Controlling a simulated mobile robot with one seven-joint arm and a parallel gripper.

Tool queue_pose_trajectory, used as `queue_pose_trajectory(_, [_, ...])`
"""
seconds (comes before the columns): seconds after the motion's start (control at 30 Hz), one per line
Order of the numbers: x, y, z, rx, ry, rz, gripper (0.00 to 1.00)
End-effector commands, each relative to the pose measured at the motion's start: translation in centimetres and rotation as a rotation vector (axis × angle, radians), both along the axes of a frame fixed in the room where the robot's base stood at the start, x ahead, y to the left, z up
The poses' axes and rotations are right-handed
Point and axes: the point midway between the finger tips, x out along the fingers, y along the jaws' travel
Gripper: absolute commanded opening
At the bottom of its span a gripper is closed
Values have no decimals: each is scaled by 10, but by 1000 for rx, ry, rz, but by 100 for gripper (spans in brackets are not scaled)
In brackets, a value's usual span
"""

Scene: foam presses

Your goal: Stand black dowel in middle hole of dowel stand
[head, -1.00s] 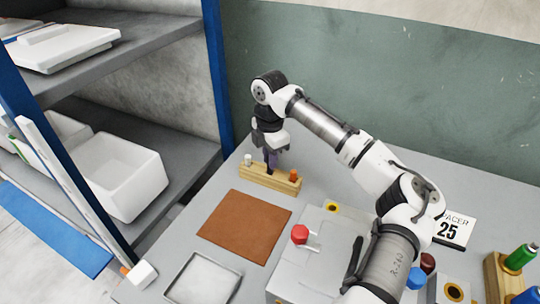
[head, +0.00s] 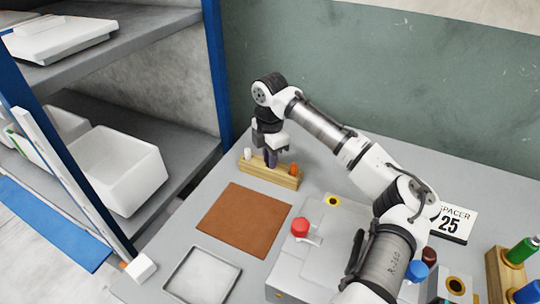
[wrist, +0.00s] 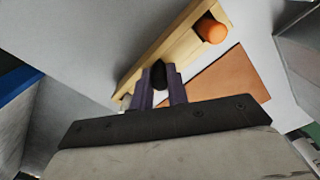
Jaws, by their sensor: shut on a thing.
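The wooden dowel stand (head: 268,177) is on the grey table, with a white dowel (head: 248,154) upright at its left end and an orange dowel (head: 294,168) at its right end. The orange dowel also shows in the wrist view (wrist: 212,30). My gripper (head: 270,161) points down over the middle of the stand, between these two. Its purple fingers are shut on the black dowel (wrist: 158,75), whose end shows between the fingertips in the wrist view. The dowel's lower end is hidden, so I cannot tell how deep it sits in the middle hole.
A brown mat (head: 244,220) lies in front of the stand, with a shallow grey tray (head: 203,276) nearer. A grey press with a red knob (head: 300,227) stands to the right. A shelf with white bins (head: 118,172) is at the left. The table behind the stand is clear.

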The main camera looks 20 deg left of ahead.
Motion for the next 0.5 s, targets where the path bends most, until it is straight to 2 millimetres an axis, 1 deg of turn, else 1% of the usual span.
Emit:
queue_pose_trajectory(0.13, [0, 0, -3, 1, 1, 0, 0])
queue_pose_trajectory(0.17, [0, 0, -2, 1, 1, 0, 20])
queue_pose_trajectory(0.3, [0, 0, -3, -1, 2, 1, 38])
queue_pose_trajectory(0.33, [-1, 0, -3, -1, 3, 1, 41])
queue_pose_trajectory(0.5, [-1, -1, -4, -4, 5, 0, 41])
